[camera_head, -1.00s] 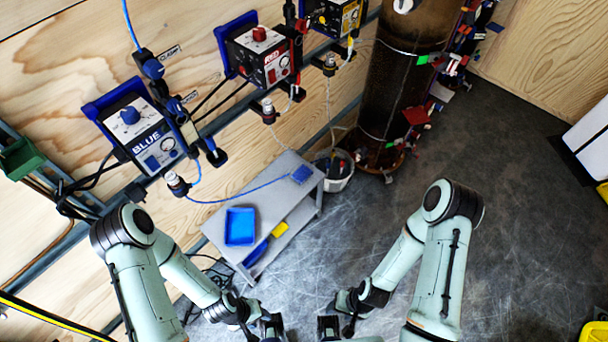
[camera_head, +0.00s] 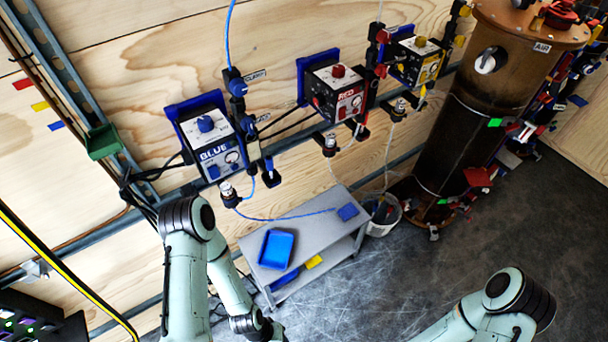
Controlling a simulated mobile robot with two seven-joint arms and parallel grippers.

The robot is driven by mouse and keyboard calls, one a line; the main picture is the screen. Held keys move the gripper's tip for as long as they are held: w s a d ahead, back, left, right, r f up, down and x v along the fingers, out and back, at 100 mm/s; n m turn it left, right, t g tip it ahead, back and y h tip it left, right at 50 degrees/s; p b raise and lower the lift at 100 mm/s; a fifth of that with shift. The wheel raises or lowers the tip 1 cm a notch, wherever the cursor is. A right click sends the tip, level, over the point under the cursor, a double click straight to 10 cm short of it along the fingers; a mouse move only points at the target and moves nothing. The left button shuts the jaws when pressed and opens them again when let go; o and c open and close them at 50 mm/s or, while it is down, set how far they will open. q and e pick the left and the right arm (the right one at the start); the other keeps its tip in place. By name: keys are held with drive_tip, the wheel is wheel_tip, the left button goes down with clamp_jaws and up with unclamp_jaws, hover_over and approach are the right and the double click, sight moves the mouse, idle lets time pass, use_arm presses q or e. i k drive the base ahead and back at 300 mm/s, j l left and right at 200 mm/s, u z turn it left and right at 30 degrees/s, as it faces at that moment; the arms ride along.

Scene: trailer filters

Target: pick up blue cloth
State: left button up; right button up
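No thing in the camera_head view is clearly a blue cloth. A small flat blue square (camera_head: 347,212) lies on the grey cart's (camera_head: 322,232) top near its far right end. A thin blue line runs to it from the blue control box (camera_head: 212,150). A blue item (camera_head: 284,280) lies on the cart's lower shelf, partly hidden under the top. A blue tray (camera_head: 276,249) stands on the cart top and looks empty. My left arm reaches down in front of the cart, and its gripper is cut off by the bottom edge. My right gripper is also out of view below.
Red (camera_head: 334,92) and yellow (camera_head: 417,60) boxes hang on the wooden wall. A bucket (camera_head: 382,216) and a brown cylinder (camera_head: 463,110) stand right of the cart. A yellow item (camera_head: 313,262) shows on the lower shelf. Floor right of the cart is open.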

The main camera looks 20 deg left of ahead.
sight(350, 211)
drive_tip(key=u, duration=1.65)
drive_tip(key=l+u, duration=0.4)
drive_tip(key=l, duration=1.05)
drive_tip(key=k+l, duration=0.1)
drive_tip(key=l, duration=0.35)
